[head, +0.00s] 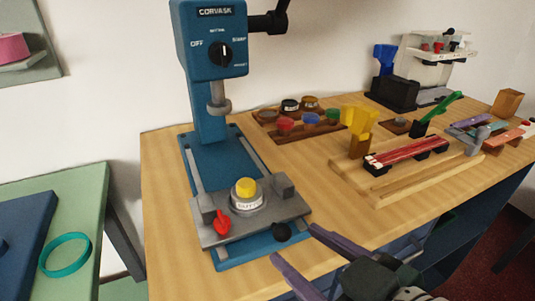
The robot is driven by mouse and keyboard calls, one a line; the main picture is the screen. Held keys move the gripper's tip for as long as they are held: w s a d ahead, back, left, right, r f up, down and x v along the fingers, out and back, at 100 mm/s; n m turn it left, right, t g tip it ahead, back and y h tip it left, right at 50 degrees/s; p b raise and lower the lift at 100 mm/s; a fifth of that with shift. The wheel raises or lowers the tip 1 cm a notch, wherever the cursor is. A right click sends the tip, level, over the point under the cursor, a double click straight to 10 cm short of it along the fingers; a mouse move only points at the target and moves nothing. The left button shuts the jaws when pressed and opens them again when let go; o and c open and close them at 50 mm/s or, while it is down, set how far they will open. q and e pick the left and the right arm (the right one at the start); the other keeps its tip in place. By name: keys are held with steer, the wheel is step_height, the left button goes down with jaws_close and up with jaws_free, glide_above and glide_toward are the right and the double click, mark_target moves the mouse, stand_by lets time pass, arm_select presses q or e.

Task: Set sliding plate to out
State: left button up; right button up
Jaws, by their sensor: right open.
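The sliding plate (270,217) is a grey slab on two rails of the blue press (215,140). It sits near the front end of the rails, forward of the press column. A cup with a yellow top (246,190) stands on it, with a grey block beside the cup. A red lever (221,222) is at its front left and a black knob (281,231) at its front edge. My right gripper (293,243) is open, its purple fingers pointing at the knob from the front right. I cannot tell whether they touch it. My left gripper is not in view.
A wooden rack of small jars (305,125) stands behind the plate on the right. A wooden stand with a red striped bar (407,152) lies further right. A green table with a teal ring (45,262) is at the left. Bare wood lies between press and stand.

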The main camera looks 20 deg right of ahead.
steer(key=a+v, duration=0.1)
steer(key=v, duration=0.5)
steer(key=shift+s+d+p, duration=0.25)
steer(key=shift+d+p, duration=0.05)
steer(key=shift+d, duration=0.2)
steer(key=shift+r, duration=0.1)
